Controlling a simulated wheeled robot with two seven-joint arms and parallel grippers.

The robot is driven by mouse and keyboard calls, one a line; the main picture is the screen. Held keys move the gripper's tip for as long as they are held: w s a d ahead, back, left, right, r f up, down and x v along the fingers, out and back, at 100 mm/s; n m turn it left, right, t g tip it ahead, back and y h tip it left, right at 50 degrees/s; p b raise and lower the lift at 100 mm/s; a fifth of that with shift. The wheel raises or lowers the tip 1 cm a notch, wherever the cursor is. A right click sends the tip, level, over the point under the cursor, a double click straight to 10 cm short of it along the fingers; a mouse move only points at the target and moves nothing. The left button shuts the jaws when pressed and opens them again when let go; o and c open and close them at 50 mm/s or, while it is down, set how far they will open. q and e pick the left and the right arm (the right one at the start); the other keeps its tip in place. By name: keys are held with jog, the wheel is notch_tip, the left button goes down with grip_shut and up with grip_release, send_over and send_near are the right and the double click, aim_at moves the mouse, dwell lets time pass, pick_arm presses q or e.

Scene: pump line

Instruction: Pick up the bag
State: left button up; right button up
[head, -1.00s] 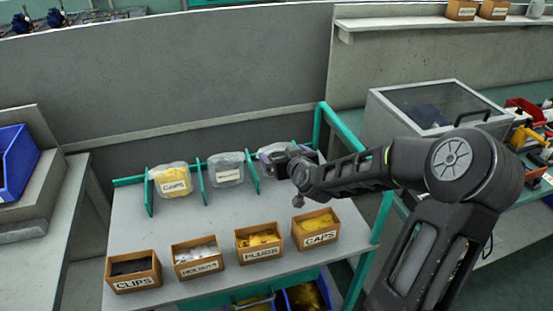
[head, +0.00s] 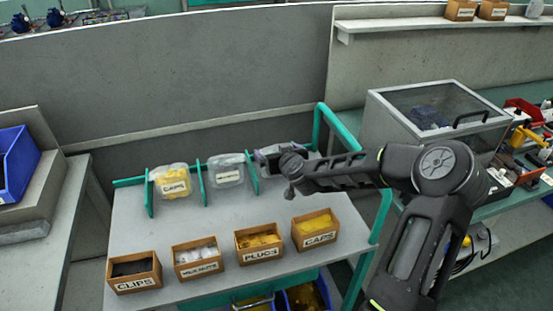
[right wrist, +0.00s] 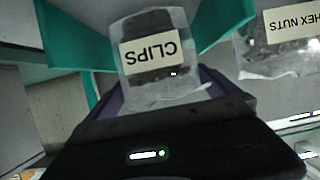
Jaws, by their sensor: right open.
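A clear bag labelled CLIPS (right wrist: 152,62) with dark contents stands between teal dividers in the right wrist view. In the head view it is in the rack's right slot, mostly hidden behind my right gripper (head: 272,160). In the right wrist view my right gripper (right wrist: 165,95) is open, with its jaws to either side of the bag's near end. I cannot tell whether they touch it. My left gripper is not in view.
A bag labelled HEX NUTS (right wrist: 282,40) and a CAPS bag (head: 173,182) stand in neighbouring slots. Teal dividers (head: 202,183) flank the slots. Wooden bins, including CAPS (head: 316,230), line the table front. A lidded grey box (head: 435,112) stands at right.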

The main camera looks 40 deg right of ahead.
jog(key=shift+w+f, duration=0.1)
jog(key=shift+w, duration=0.05)
dwell(0.5)
jog(key=c, duration=1)
jog(key=shift+r, duration=0.2)
notch_tip(320, 180, up, 10)
jog(key=shift+f, duration=0.15)
dwell(0.6)
